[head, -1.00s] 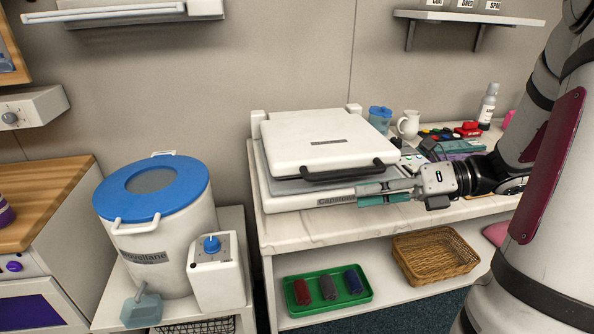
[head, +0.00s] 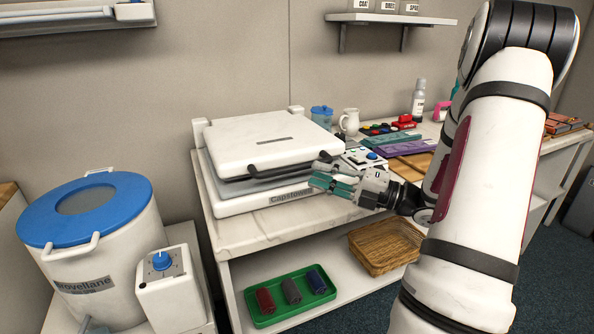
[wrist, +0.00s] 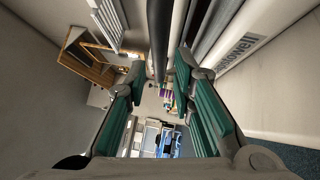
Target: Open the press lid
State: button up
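The press (head: 232,206) stands on the white counter, a white box with a dark lettered front. Its white lid (head: 262,138) is down over the grey plate, with no clear change in tilt. A black bar handle (head: 285,162) runs along the lid's front edge. My gripper (head: 316,176) is at the front right corner of the press, near the handle's right end. Its teal-padded fingers are apart. In the wrist view a dark bar (wrist: 158,38), apparently the handle, shows between the open fingers (wrist: 160,78). Whether it touches them I cannot tell.
A blue-lidded white tub (head: 85,210) and a white box with a blue knob (head: 172,285) stand left. A jug (head: 349,121), blue-lidded jar (head: 321,117) and bottle (head: 418,100) stand behind. A green tray (head: 290,297) and wicker basket (head: 385,247) are below the counter.

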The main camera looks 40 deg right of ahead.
aim_at(304, 169)
jog(key=b+x, duration=0.1)
jog(key=x, duration=0.5)
grip_shut()
